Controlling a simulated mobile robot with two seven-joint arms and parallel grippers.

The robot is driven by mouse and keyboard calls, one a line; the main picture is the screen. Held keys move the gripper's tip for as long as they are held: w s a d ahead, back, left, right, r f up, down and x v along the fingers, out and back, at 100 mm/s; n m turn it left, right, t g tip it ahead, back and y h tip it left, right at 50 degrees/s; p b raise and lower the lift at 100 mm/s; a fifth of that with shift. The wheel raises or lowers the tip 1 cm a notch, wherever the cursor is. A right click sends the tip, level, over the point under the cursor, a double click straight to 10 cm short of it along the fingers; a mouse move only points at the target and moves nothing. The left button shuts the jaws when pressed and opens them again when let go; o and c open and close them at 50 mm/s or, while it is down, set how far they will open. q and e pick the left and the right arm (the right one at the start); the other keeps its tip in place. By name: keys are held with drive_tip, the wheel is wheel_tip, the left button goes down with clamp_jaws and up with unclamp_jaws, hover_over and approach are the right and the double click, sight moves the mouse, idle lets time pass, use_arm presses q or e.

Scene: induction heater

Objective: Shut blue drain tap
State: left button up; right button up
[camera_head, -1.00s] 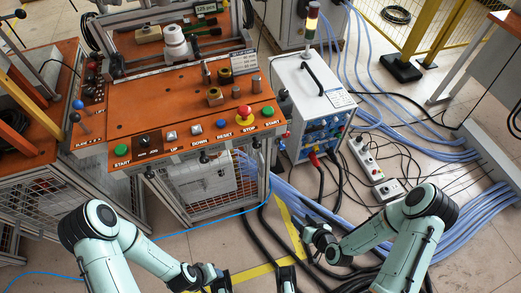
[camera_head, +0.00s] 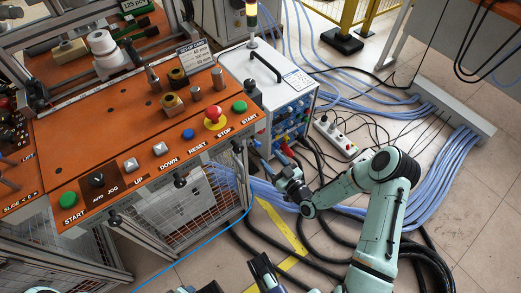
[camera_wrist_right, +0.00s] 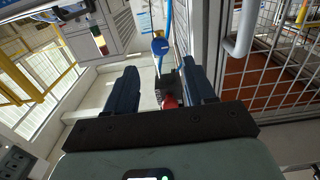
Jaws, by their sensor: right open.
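The blue drain tap, a round blue knob (camera_wrist_right: 160,46), shows in the right wrist view beside a blue hose (camera_wrist_right: 168,20). It is beyond my right gripper (camera_wrist_right: 158,88), between the two fingers as seen there. The fingers are apart, with no contact on the tap visible. A dark block and a red part (camera_wrist_right: 169,101) appear between the fingers, below the tap in the picture. In the head view my right gripper (camera_head: 264,162) is low beside the bench, near the heater unit; I cannot make out the tap there. Part of my left gripper (camera_head: 263,271) shows at the bottom edge.
The orange bench (camera_head: 85,140) with its buttons stands at left. The white heater unit (camera_head: 270,85) is behind my right gripper. Thick black cables and blue hoses (camera_head: 440,190) lie on the floor at right. A wire-mesh guard (camera_wrist_right: 270,50) is close at right in the wrist view.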

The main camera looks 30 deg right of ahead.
sight(259, 146)
use_arm(q)
drive_tip(key=shift+w+a+f+t+b, duration=0.15)
drive_tip(key=shift+w+a+f+b, duration=0.2)
drive_tip(key=shift+w, duration=0.2)
drive_tip(key=shift+w+a+f+t+b, duration=0.2)
drive_tip(key=shift+w+a+f, duration=0.1)
drive_tip(key=shift+w, duration=0.2)
use_arm(e)
drive_tip(key=w, duration=0.6)
drive_tip(key=shift+w+a, duration=0.15)
drive_tip(key=shift+a, duration=0.1)
use_arm(q)
drive_tip(key=shift+d, duration=0.1)
use_arm(e)
drive_tip(key=shift+c, duration=0.3)
clamp_jaws()
